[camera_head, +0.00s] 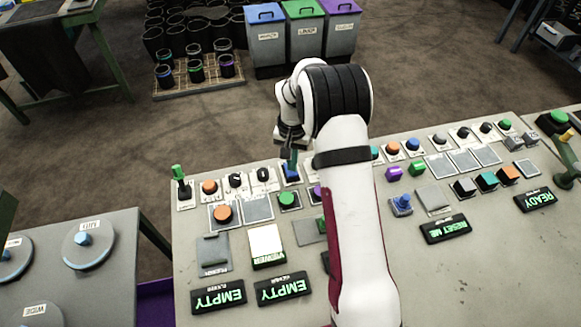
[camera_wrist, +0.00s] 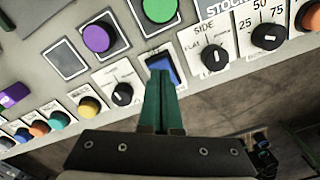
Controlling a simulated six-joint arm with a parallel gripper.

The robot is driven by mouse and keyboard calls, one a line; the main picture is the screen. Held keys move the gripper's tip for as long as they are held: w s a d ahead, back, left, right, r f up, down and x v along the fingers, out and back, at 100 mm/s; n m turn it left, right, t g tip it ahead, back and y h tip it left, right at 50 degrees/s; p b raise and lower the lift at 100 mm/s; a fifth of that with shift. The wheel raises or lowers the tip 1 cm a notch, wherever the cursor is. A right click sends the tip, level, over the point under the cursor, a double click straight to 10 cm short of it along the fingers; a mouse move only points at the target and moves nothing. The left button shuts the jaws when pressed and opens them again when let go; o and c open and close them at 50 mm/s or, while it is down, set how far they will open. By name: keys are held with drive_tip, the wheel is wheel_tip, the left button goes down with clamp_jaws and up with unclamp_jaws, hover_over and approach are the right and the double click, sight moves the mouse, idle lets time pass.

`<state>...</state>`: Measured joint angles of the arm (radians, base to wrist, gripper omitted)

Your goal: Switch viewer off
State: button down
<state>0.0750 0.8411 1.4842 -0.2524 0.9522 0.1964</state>
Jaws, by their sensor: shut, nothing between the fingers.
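The viewer (camera_head: 265,245) is a panel with a bright white face and a label reading VIEWER, on the left part of the console in the head view. A blue rocker switch (camera_head: 291,172) on a white plate sits in the back row of controls. It also shows in the wrist view (camera_wrist: 171,70), partly hidden by my fingertips. My gripper (camera_head: 291,157) is shut and empty, with its green fingers at the blue switch. In the wrist view the fingertips (camera_wrist: 161,80) overlap the switch; I cannot tell if they touch it.
A black knob (camera_wrist: 123,94) and a SIDE knob (camera_wrist: 215,57) flank the switch closely. Green (camera_wrist: 159,8) and purple (camera_wrist: 98,38) buttons are near. A green-tipped lever (camera_head: 180,177) stands at the console's left end. Lidded bins (camera_head: 268,38) stand on the floor behind.

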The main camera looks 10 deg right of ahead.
drive_tip(key=shift+f, duration=1)
idle(0.7)
drive_tip(key=shift+r, duration=3.55)
drive_tip(key=s+a+r, duration=0.3)
drive_tip(key=s+r, duration=0.8)
drive_tip(key=s, duration=0.1)
drive_tip(key=s+a+y, duration=0.1)
drive_tip(key=s+a, duration=0.1)
drive_tip(key=s, duration=0.9)
drive_tip(key=s+a+r, duration=0.1)
drive_tip(key=s+a, duration=0.1)
drive_tip(key=s, duration=0.9)
drive_tip(key=shift+r+y, duration=0.2)
drive_tip(key=shift+y, duration=0.2)
